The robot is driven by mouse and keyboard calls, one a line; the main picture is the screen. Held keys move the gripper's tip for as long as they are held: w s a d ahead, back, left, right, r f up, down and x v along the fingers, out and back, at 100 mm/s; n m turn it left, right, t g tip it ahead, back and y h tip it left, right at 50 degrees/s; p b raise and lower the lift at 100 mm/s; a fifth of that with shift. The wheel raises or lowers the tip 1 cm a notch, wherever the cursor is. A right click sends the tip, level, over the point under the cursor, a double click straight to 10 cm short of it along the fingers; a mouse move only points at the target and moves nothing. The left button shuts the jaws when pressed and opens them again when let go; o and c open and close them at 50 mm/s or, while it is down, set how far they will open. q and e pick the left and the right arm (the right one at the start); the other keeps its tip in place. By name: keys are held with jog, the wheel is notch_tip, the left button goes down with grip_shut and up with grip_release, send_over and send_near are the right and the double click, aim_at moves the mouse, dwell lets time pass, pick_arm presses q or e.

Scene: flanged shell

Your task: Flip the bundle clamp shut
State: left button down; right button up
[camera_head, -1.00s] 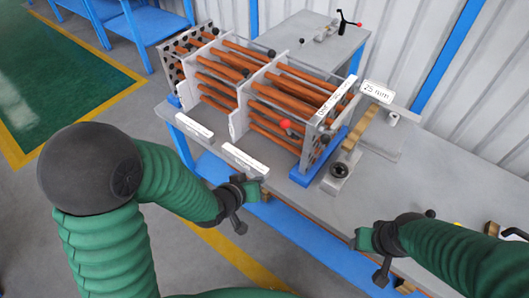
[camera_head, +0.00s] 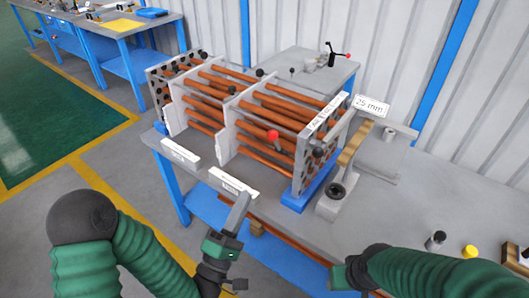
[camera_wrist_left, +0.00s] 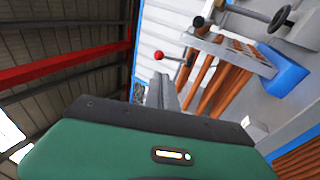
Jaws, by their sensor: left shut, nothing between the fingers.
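The tube bundle, several orange tubes (camera_head: 262,112) held in grey plates, stands on the bench. A lever with a red ball knob (camera_head: 273,135) stands out at its front side; I take it for the bundle clamp's handle. A red knob on a rod also shows in the left wrist view (camera_wrist_left: 187,53), beyond my fingers. My left gripper (camera_head: 243,197) is shut and empty, pointing up toward the bundle from the bench's front edge, apart from the knob. It shows grey in its wrist view (camera_wrist_left: 160,90). My right gripper (camera_head: 338,278) is low at the right; its jaws are unclear.
White label plates (camera_head: 180,152) stand along the bench's front edge. A white fixture with a dark round knob (camera_head: 336,191) stands right of the bundle. Bare bench (camera_head: 400,215) lies at the right.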

pick_arm(q)
jog(key=b, duration=0.5)
send_near(276, 142)
jog(key=w+r, duration=0.3)
jog(key=r, duration=0.2)
jog(key=shift+w+d, duration=0.5)
jog(key=shift+d, duration=0.2)
jog(key=shift+p, duration=0.3)
